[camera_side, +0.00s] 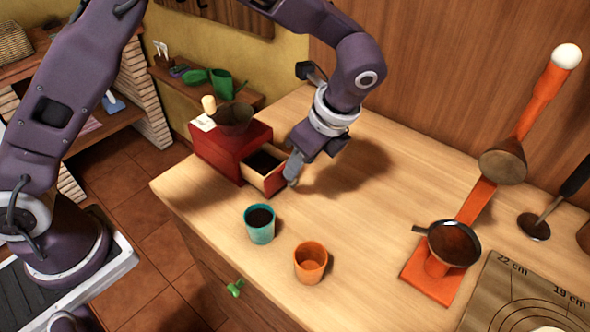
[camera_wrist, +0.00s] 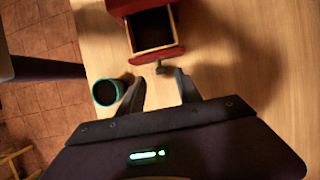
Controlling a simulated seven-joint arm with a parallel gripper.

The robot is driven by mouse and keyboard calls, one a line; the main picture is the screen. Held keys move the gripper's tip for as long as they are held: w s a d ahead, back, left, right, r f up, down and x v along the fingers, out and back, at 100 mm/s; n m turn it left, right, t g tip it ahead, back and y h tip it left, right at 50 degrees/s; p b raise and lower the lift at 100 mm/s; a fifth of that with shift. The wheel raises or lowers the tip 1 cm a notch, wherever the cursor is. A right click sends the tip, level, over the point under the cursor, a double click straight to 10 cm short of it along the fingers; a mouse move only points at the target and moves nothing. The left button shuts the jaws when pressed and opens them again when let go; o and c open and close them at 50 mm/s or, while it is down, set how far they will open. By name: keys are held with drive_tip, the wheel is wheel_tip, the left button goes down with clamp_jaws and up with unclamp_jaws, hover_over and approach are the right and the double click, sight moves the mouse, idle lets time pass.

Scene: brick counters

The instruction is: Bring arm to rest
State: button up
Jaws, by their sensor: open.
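My gripper (camera_side: 291,170) is just in front of the open drawer (camera_side: 263,170) of a red coffee grinder (camera_side: 222,150) on the wooden counter. In the wrist view my gripper (camera_wrist: 160,88) has its two fingers apart with nothing between them. The drawer (camera_wrist: 152,30) with its small knob (camera_wrist: 159,68) is just beyond the fingertips there. The drawer is pulled out and its inside looks dark. I cannot tell whether a finger touches the knob.
A teal cup (camera_side: 260,225) with dark contents and an orange cup (camera_side: 310,262) stand nearer the counter's front edge. An orange stand (camera_side: 480,195) with a filter holder (camera_side: 454,243) is at the right, beside a marked board (camera_side: 520,300). The counter between is clear.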

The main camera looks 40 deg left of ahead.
drive_tip(key=s+a+r+n+t+h, duration=0.1)
drive_tip(key=s+a+r+n, duration=0.35)
drive_tip(key=r, duration=0.35)
drive_tip(key=s+a+r+n+t+h, duration=0.1)
drive_tip(key=s+a+r+n+h, duration=0.1)
drive_tip(key=s+a+r+n, duration=0.45)
drive_tip(key=s+r+n+t+h, duration=0.1)
drive_tip(key=s+n+t, duration=0.2)
drive_tip(key=s+n, duration=0.4)
drive_tip(key=s, duration=0.5)
drive_tip(key=shift+s+r+t, duration=0.15)
drive_tip(key=shift+s+t, duration=0.1)
drive_tip(key=shift+t, duration=0.05)
idle(0.3)
